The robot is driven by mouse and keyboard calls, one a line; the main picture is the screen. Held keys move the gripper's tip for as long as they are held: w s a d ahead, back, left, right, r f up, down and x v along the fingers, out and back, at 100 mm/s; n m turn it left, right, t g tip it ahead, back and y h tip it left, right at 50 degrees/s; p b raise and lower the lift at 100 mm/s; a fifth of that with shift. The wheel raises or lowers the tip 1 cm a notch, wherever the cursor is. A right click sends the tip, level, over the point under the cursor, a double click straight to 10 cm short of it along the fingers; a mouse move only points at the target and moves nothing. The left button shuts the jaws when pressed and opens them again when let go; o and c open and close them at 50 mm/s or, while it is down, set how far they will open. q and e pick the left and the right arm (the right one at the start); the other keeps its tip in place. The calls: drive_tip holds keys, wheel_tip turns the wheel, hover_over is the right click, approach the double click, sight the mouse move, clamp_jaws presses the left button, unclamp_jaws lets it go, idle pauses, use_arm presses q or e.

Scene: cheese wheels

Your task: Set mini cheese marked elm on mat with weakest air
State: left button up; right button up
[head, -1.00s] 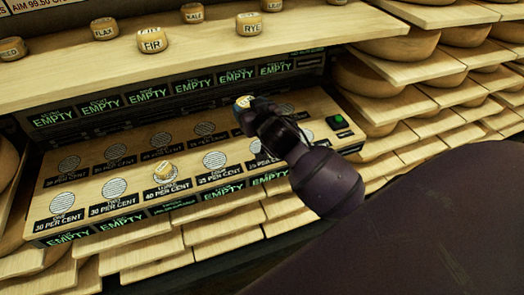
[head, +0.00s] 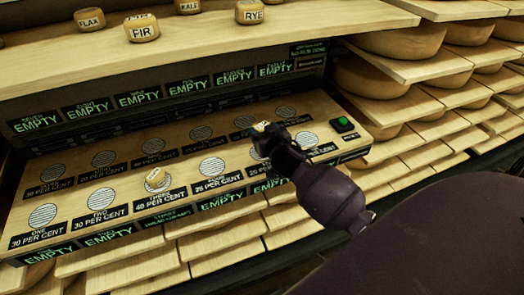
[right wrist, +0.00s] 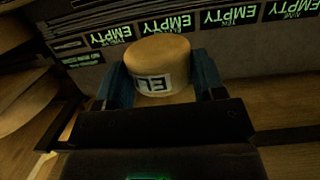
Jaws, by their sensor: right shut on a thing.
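My right gripper (head: 263,136) is shut on a small yellow cheese (right wrist: 156,55) whose label shows "EL", with the rest cut off from view. The cheese (head: 260,127) is held above the right part of a wooden board (head: 75,218). The board has two rows of round striped mats. Front labels read ONE 30 PER CENT at the left mat (head: 43,215), TWO 30 at the second mat (head: 99,195) and THREE 40 at the third. Labels farther right and in the back row are small or partly hidden by my arm. My left gripper is not in view.
Small cheeses marked FLAX (head: 90,20), FIR (head: 141,27), KALE (head: 188,6) and RYE (head: 250,11) stand on the upper shelf (head: 200,60). A green button (head: 343,124) is at the board's right end. Racks of large cheese wheels (head: 400,42) stand at the right.

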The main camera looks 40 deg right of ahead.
wheel_tip(320, 180, down, 2)
drive_tip(key=shift+f, duration=0.1)
drive_tip(key=shift+f+b, duration=0.4)
drive_tip(key=shift+f, duration=0.35)
wheel_tip(320, 180, down, 4)
drive_tip(key=shift+r+b, duration=0.25)
drive_tip(key=shift+b, duration=0.35)
drive_tip(key=shift+f, duration=0.25)
drive_tip(key=o, duration=1)
drive_tip(key=shift+c, duration=0.2)
